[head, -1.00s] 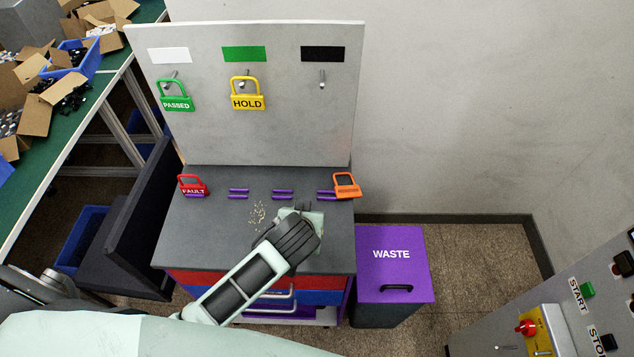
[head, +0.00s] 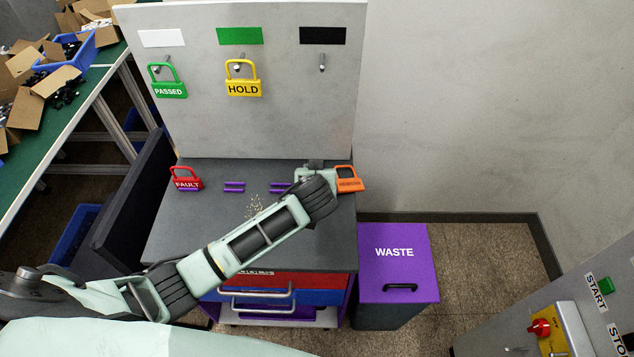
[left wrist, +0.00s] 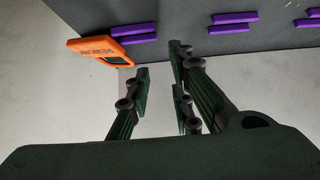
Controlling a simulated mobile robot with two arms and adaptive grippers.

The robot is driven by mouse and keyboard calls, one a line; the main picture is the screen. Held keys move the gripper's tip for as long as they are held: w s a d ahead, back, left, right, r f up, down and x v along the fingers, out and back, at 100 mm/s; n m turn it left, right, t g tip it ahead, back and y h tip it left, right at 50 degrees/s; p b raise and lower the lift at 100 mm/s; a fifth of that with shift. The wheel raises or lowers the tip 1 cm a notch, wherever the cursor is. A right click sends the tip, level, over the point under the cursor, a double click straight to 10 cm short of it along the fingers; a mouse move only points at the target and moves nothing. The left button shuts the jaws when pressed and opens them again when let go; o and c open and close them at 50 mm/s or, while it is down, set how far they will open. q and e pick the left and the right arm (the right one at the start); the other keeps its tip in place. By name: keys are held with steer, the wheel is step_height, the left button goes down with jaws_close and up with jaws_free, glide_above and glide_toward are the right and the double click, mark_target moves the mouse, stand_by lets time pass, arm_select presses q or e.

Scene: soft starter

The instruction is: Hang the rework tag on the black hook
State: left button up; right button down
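The orange rework tag (head: 349,180) leans at the right end of the grey bench top, in a purple holder. It also shows in the left wrist view (left wrist: 100,48), to the left beyond the fingers. My left gripper (left wrist: 160,70) is open and empty, with the tag outside its fingers. In the head view my left gripper (head: 315,168) is just left of the tag, and its hand hides part of the bench and holders. The black hook (head: 322,66) is an empty metal peg below the black label (head: 322,35). My right gripper is out of view.
The green PASSED tag (head: 168,89) and yellow HOLD tag (head: 243,88) hang on the other pegs of the upright panel (head: 260,130). A red FAULT tag (head: 186,184) stands at the bench's left end. A purple WASTE bin (head: 393,270) stands to the right.

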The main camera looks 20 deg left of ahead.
arm_select(q)
steer(key=shift+b+x, duration=0.35)
steer(key=shift+x, duration=0.4)
jaws_close()
stand_by(0.9)
step_height(320, 180, up, 10)
steer(key=p, duration=0.6)
steer(key=shift+p, duration=0.4)
steer(key=shift+c, duration=2)
jaws_free()
steer(key=o, duration=0.4)
